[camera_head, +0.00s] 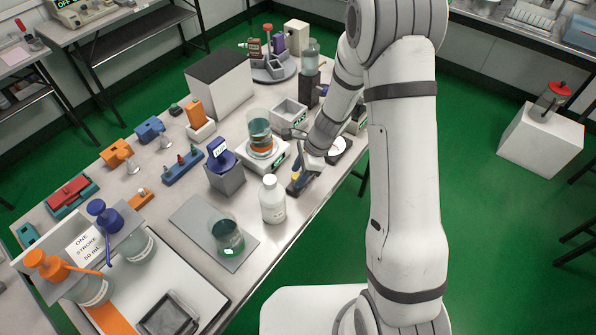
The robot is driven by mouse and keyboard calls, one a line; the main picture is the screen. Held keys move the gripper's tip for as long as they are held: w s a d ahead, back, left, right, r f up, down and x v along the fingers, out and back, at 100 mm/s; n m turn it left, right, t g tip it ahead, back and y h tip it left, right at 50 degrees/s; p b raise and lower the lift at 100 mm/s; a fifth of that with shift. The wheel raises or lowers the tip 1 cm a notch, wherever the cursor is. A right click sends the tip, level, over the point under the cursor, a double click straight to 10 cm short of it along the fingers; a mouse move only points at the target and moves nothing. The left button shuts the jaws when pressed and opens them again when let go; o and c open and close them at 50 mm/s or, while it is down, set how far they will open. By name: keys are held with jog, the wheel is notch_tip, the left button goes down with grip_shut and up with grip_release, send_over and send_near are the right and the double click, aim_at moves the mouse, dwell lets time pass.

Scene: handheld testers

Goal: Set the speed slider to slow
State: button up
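My gripper (302,178) is low over the front right part of the bench, right of a white device (279,160) with a small green display. A dark blue and yellow item shows at the gripper's end. I cannot tell whether it is held or is a gripper part, nor whether the fingers are open or shut. A beaker of teal liquid (260,133) stands on the white device. No speed slider can be made out; it may be too small or hidden by my arm.
A white bottle (273,201) stands close in front of the gripper, left. A grey block (225,177) with a blue tester (221,153) is further left. A beaker (228,235) stands on a grey plate. A grey open box (290,115) is behind. The bench's front edge is near.

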grip_shut()
dwell(0.3)
jog(key=w+d, duration=0.1)
jog(key=w+d+p, duration=0.1)
jog(key=w, duration=0.1)
jog(key=shift+w+d, duration=0.15)
jog(key=shift+d, duration=0.15)
jog(key=shift+o, duration=0.8)
grip_release()
